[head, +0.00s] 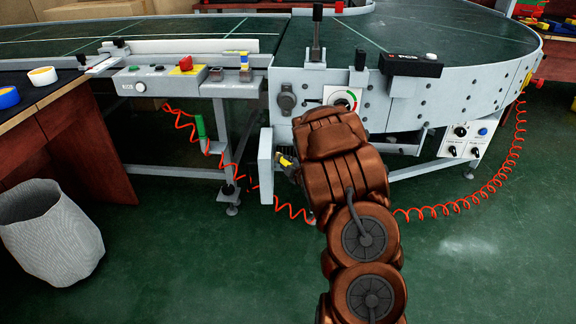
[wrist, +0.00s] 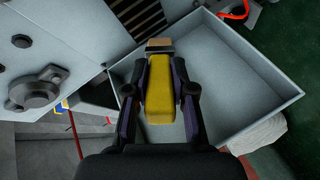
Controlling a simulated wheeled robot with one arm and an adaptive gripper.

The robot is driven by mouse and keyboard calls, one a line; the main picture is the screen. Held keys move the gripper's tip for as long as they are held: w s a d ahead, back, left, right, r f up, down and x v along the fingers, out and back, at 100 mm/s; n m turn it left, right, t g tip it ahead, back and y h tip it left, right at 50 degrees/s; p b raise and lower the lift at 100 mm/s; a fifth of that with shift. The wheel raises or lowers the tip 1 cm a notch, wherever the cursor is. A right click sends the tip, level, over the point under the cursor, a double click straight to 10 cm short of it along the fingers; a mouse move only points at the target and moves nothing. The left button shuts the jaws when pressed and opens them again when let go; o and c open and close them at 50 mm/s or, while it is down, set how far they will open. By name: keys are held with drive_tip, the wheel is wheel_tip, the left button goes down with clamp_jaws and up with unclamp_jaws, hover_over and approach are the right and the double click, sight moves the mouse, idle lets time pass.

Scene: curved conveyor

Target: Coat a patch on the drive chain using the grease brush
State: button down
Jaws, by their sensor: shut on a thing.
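The grease brush has a yellow handle (wrist: 160,92) and a tan end beyond a dark band. In the wrist view my gripper (wrist: 160,105) is shut around the handle, with one dark finger on each side. The brush points away from me toward an opening beside an open grey cover. A dark ribbed strip (wrist: 143,18), which may be the drive chain, shows just beyond the brush end. I cannot tell whether they touch. In the head view a bit of the yellow handle (head: 286,160) shows beside my brown arm, which hides most of the gripper.
The shallow grey cover (wrist: 245,62) stands open close to the right of my gripper. A bolted bearing (wrist: 38,90) is on the left. The conveyor frame (head: 232,88) has control boxes; a red coiled cable (head: 470,200) hangs near the floor. A bin (head: 50,232) stands at left.

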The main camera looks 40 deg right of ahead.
drive_tip(key=shift+w+d, duration=0.3)
drive_tip(key=shift+w, duration=0.05)
idle(0.7)
drive_tip(key=s+d+p, duration=0.2)
drive_tip(key=s+d, duration=0.7)
drive_tip(key=d, duration=0.2)
drive_tip(key=shift+s, duration=0.15)
idle(1.6)
drive_tip(key=shift+w+a+r+b, duration=0.15)
drive_tip(key=shift+w+a+b, duration=0.15)
drive_tip(key=shift+w+a, duration=1.05)
drive_tip(key=shift+w+a+b, duration=0.55)
drive_tip(key=shift+w+a, duration=0.55)
drive_tip(key=shift+a, duration=0.3)
drive_tip(key=shift+w+a+b, duration=0.5)
drive_tip(key=shift+w+a, duration=0.65)
drive_tip(key=shift+a, duration=0.2)
drive_tip(key=shift+w+a+b, duration=0.55)
drive_tip(key=shift+w+a, duration=0.55)
drive_tip(key=shift+a, duration=0.3)
